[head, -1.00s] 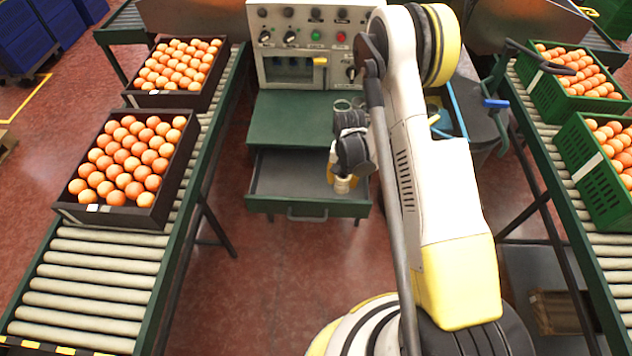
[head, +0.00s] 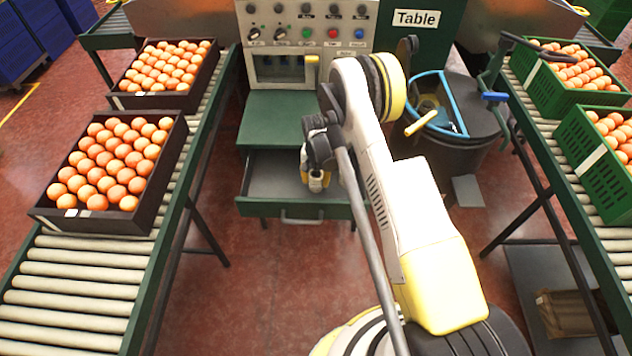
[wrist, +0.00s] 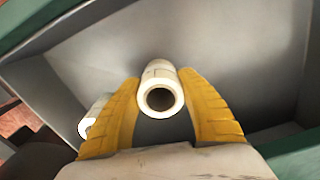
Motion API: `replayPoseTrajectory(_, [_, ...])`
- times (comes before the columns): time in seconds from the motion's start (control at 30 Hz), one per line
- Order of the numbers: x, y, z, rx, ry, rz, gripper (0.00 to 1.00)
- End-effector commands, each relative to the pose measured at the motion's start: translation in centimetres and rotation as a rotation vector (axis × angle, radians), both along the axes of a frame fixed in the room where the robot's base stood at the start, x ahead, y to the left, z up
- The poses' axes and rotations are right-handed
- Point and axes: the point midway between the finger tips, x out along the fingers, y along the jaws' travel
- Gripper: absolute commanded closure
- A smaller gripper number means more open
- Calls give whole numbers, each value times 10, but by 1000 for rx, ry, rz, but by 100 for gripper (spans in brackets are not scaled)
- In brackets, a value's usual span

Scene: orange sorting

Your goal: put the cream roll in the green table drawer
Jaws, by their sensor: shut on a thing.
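The green table drawer (head: 262,207) stands pulled open below the green table top, with a grey inside. My gripper (head: 316,183) is over the right part of the open drawer in the head view. In the wrist view, its yellow fingers (wrist: 162,108) are shut on the cream roll (wrist: 160,80), whose round end with a dark hole faces the camera. The roll is over the drawer's grey floor (wrist: 90,60); I cannot tell whether it touches it. A second pale cylinder (wrist: 93,118) shows partly behind the left finger.
A control panel (head: 305,45) rises behind the table top (head: 275,120). Roller conveyors with orange crates flank it: dark crates (head: 172,130) left, green crates (head: 590,150) right. A dark bin (head: 440,150) stands right of the drawer. The floor before the drawer is clear.

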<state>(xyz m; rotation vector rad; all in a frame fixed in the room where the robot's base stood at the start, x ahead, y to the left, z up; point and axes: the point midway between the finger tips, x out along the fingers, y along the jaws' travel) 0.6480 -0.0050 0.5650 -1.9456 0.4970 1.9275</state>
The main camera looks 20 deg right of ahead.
Motion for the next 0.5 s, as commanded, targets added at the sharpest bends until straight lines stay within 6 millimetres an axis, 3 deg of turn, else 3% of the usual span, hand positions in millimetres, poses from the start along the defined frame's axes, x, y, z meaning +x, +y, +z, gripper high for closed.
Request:
replayPoseTrajectory(0.2, [0,0,-1,0,0,0,86])
replayPoseTrajectory(0.23, [0,0,-2,0,0,0,54])
replayPoseTrajectory(0.3, [0,0,-1,0,0,0,36])
replayPoseTrajectory(0.5, [0,0,-1,0,0,0,36])
